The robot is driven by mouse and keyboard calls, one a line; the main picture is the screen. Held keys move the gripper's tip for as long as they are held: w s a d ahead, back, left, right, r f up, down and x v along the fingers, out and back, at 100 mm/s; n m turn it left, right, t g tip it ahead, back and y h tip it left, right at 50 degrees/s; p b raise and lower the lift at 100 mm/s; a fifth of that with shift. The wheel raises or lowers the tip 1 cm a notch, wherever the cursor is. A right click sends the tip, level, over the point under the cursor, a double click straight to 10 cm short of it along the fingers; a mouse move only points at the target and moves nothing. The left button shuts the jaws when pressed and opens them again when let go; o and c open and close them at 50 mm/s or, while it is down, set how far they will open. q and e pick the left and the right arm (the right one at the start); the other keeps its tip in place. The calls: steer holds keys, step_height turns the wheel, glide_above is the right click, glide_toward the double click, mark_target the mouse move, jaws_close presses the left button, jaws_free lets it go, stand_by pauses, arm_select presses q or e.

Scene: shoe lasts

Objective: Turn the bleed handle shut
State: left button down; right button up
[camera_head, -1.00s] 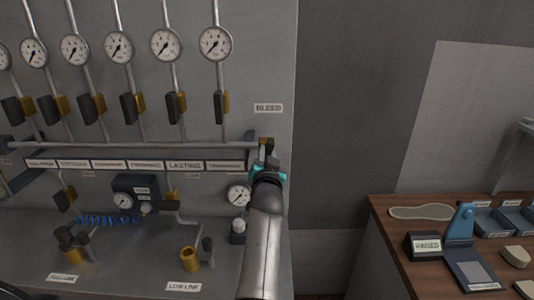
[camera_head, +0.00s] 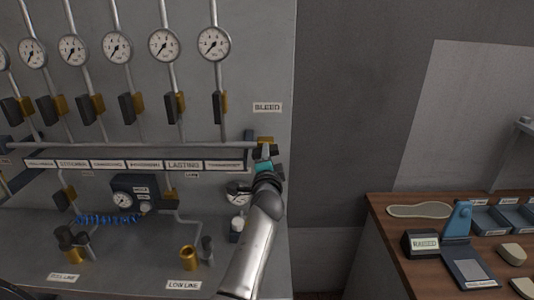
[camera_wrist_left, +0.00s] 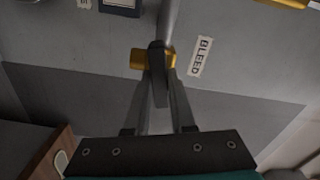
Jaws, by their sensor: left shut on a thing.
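The bleed valve's brass body (camera_head: 265,140) sits at the right end of the long horizontal pipe, below the BLEED label (camera_head: 267,107). My left gripper (camera_head: 264,153) reaches up to it from below. In the left wrist view, the dark grey bleed handle (camera_wrist_left: 158,88) extends from the brass body (camera_wrist_left: 137,59) down between my two left fingers (camera_wrist_left: 160,80). The fingers are shut on it. In the head view my gripper mostly hides the handle, so its exact angle is hard to tell there. My right gripper is not in view.
Several gauges (camera_head: 213,44) and dark-handled valves line the grey panel to the left. A small gauge (camera_head: 238,193) sits close beside my left wrist. A wooden bench (camera_head: 385,215) with a RAISED sign (camera_head: 425,243) stands at right. Bare wall lies between.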

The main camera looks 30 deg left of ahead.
arm_select(q)
steer(key=shift+m, duration=1.3)
steer(key=shift+m+p, duration=0.3)
steer(key=c, duration=0.8)
jaws_free()
steer(key=shift+o, duration=0.2)
steer(key=v, duration=1.5)
steer(key=shift+s+b, duration=0.15)
steer(key=shift+b, duration=0.2)
